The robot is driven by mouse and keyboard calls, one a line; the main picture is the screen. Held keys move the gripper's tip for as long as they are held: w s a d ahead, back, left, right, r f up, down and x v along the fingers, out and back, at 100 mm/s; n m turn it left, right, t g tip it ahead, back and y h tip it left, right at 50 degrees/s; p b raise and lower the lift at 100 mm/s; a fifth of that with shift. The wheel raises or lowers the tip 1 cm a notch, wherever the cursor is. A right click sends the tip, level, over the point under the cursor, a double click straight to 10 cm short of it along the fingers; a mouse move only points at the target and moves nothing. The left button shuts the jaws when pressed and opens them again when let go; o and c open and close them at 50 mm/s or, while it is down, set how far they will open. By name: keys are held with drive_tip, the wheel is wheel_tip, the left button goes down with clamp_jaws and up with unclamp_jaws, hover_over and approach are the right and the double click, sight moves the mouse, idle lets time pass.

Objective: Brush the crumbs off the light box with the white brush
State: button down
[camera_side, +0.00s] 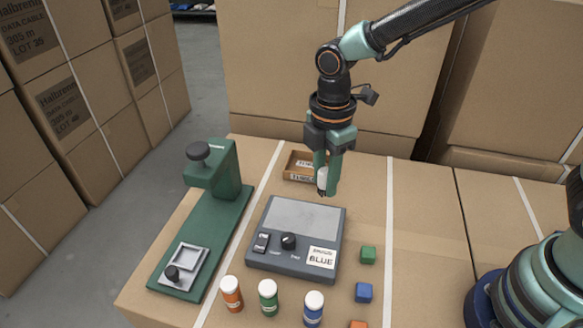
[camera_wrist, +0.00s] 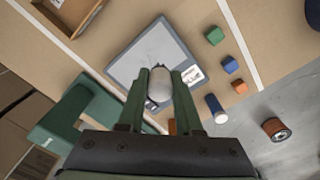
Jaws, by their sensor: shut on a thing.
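The light box (camera_side: 295,215) is a grey box with a pale top panel, a switch, a knob and a label that reads BLUE. It also shows in the wrist view (camera_wrist: 130,62), partly hidden by my gripper. My gripper (camera_side: 326,186) is above the far right corner of the light box, pointing down. It is shut on the white brush (camera_side: 322,179), whose lower end looks dark. In the wrist view the brush's rounded white body (camera_wrist: 160,82) shows between the green fingers. I cannot make out any crumbs on the panel.
A green press-like fixture (camera_side: 205,230) stands left of the light box. A small brown tray (camera_side: 299,178) lies behind it. Several white-capped bottles (camera_side: 268,298) stand in front, and green, blue and orange cubes (camera_side: 364,293) lie to the right.

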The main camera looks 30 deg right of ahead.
drive_tip(key=shift+f, duration=0.1)
hover_over(323, 222)
drive_tip(key=shift+w+a+f, duration=0.1)
drive_tip(key=shift+f, duration=1.4)
drive_tip(key=shift+w+f, duration=0.1)
drive_tip(key=shift+f, duration=1.35)
drive_tip(key=shift+f, duration=1.1)
drive_tip(key=shift+a, duration=0.1)
drive_tip(key=shift+w+a+r, duration=0.1)
drive_tip(key=shift+w+a, duration=1.25)
drive_tip(key=shift+w, duration=0.05)
drive_tip(key=shift+s+d+f, duration=0.2)
drive_tip(key=shift+s+d, duration=0.6)
drive_tip(key=shift+s+d+f, duration=0.2)
drive_tip(key=shift+s+d, duration=0.55)
drive_tip(key=shift+s, duration=0.05)
